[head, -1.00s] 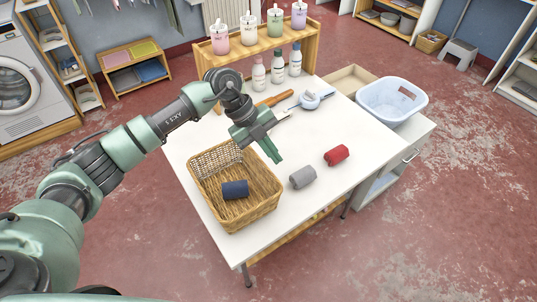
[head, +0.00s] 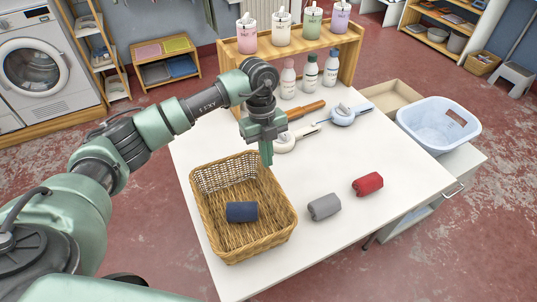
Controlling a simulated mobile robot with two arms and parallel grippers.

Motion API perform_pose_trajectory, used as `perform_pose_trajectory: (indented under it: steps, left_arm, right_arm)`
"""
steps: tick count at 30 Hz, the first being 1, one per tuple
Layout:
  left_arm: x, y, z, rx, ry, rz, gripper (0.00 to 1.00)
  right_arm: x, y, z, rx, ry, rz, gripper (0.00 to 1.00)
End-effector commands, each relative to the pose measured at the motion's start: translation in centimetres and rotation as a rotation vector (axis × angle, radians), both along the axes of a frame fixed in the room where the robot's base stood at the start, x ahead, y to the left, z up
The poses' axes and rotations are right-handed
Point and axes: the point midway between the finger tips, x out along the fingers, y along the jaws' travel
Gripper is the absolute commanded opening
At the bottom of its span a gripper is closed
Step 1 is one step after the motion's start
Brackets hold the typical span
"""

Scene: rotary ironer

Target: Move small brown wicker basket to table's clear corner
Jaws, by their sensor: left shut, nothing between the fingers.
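The brown wicker basket (head: 272,233) stands upright on the left front part of the white table (head: 330,243). A rolled dark blue cloth (head: 242,211) lies inside it. My left gripper (head: 267,160) points down just above the basket's far right rim, shut and empty. I cannot tell whether it touches the rim. My right gripper is not in view.
A grey roll (head: 324,206) and a red roll (head: 368,184) lie right of the basket. Irons or similar tools (head: 345,114) lie farther back, before a wooden rack (head: 352,55) with bottles. A pale blue laundry basket (head: 437,128) stands at the right. The table's front right is clear.

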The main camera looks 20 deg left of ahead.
Motion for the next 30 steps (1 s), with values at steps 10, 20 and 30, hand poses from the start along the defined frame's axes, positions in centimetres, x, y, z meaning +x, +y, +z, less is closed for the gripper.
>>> perform_pose_trajectory:
  steps: [10, 20, 30]
  left_arm:
    - [-4.9, -5.8, 0.4, -0.002, 0.002, -0.005, 0.0]
    - [-5.6, -6.7, -1.6, -0.001, 0.0, 0.0, 0.0]
    - [-5.8, -6.6, -2.0, 0.003, 0.007, -0.001, 0.0]
  right_arm:
    - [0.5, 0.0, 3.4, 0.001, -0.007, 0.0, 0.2]
    - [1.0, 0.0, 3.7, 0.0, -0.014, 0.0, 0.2]
    - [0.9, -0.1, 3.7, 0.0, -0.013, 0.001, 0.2]
